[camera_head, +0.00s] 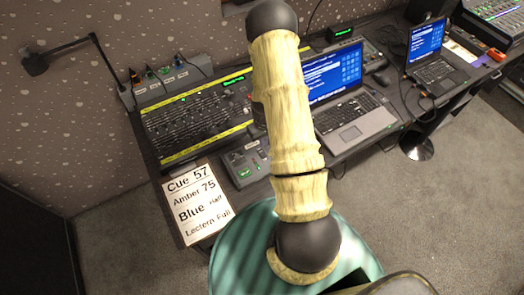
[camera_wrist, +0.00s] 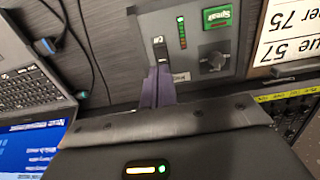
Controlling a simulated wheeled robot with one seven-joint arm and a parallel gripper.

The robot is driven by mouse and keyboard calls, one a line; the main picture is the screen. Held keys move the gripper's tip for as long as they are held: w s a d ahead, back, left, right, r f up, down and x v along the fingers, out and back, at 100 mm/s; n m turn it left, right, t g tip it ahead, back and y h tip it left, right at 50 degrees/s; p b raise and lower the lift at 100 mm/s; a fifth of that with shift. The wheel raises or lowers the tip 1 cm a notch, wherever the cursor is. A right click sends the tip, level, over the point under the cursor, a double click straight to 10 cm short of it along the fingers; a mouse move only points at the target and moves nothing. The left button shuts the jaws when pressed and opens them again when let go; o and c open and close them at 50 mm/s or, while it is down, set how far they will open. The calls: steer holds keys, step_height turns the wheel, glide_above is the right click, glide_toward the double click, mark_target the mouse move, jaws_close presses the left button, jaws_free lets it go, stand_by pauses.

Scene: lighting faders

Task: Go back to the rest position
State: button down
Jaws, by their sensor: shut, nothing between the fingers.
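In the wrist view, the dark purple fingers of my gripper (camera_wrist: 157,78) are shut together with nothing between them. Their tips overlap the lower end of a black fader cap (camera_wrist: 160,48) on a small grey control box (camera_wrist: 200,72); I cannot tell whether they touch it. The box also carries a lit level meter, a green button (camera_wrist: 217,16) and a dark knob (camera_wrist: 214,62). In the head view, my pale arm stands across the middle and hides my gripper. The small box (camera_head: 243,166) shows just left of the arm.
A large fader console (camera_head: 200,120) stands behind the box. A cue card (camera_head: 197,203) lies at the desk's front left. A laptop (camera_head: 352,115) is right of my arm, and a second laptop (camera_head: 432,65) is farther right. A desk lamp (camera_head: 38,62) is far left. Carpet is clear at front right.

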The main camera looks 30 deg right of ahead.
stand_by(0.5)
steer(key=s+a+r, duration=0.1)
steer(key=a+r, duration=0.2)
steer(key=r, duration=0.3)
steer(key=s+a+r+t, duration=0.1)
steer(key=a+r, duration=0.1)
steer(key=r, duration=0.3)
steer(key=s+a+r, duration=0.1)
steer(key=a+r, duration=0.2)
steer(key=r, duration=0.3)
steer(key=s+a+r+t, duration=0.1)
steer(key=s+a+r, duration=0.4)
steer(key=s+r, duration=0.4)
steer(key=shift+s+a+r+t, duration=0.25)
steer(key=shift+a+r+t, duration=0.05)
steer(key=shift+r, duration=0.4)
